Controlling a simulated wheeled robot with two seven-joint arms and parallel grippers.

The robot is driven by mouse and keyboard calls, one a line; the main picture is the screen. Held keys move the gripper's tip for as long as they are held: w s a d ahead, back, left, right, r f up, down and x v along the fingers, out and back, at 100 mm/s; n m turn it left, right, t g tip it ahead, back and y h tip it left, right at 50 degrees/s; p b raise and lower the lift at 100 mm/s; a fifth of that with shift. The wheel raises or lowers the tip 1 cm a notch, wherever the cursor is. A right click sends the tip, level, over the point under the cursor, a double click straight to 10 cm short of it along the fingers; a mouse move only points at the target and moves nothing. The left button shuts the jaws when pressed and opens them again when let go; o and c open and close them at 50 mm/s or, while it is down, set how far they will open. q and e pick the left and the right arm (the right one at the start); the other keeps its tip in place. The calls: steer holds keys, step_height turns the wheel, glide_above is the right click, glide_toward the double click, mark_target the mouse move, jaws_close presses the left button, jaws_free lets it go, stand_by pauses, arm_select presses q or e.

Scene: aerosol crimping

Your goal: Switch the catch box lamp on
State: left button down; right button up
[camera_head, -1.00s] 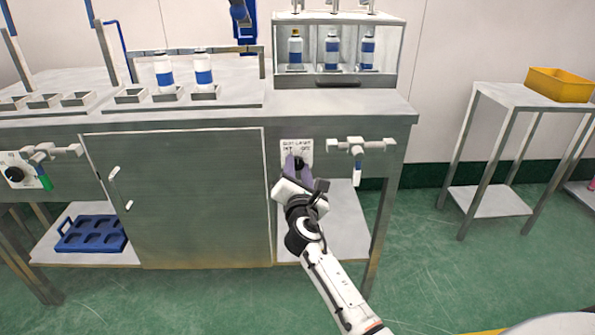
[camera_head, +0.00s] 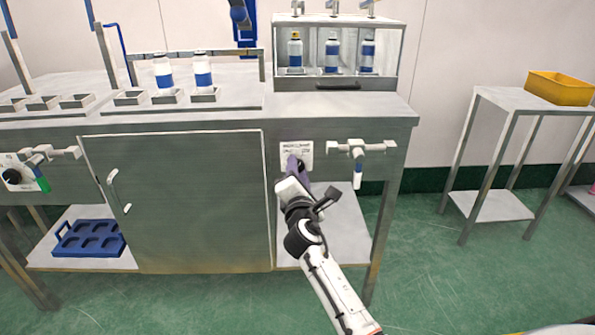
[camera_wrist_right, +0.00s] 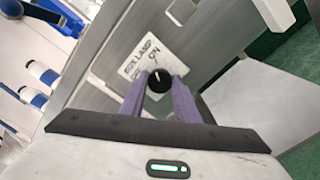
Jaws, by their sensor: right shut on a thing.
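The lamp switch is a black knob (camera_wrist_right: 158,82) on a white label plate (camera_head: 297,150) on the bench's front panel. In the right wrist view the label plate (camera_wrist_right: 135,65) reads BOX LAMP, with ON and a partly hidden OFF. My right gripper (camera_head: 297,165) is shut on the knob, its purple fingers on either side of it; it also shows in the right wrist view (camera_wrist_right: 160,90). The knob's small white mark seems to point towards ON. A clear-fronted box (camera_head: 340,84) with three bottles stands on the bench above. My left gripper is out of view.
A valve-like fitting (camera_head: 358,149) sticks out right of the plate. A closed cabinet door (camera_head: 180,200) is to the left. A second black knob (camera_head: 12,176) is at far left. A side table (camera_head: 515,98) holds a yellow bin (camera_head: 560,88) at right.

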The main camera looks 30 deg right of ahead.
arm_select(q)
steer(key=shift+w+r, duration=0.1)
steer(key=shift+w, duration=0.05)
arm_select(e)
steer(key=o, duration=1)
steer(key=shift+o, duration=0.2)
arm_select(q)
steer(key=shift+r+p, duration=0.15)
steer(key=shift+p, duration=0.5)
arm_select(e)
steer(key=v, duration=0.7)
steer(key=shift+s, duration=0.25)
steer(key=shift+a, duration=0.1)
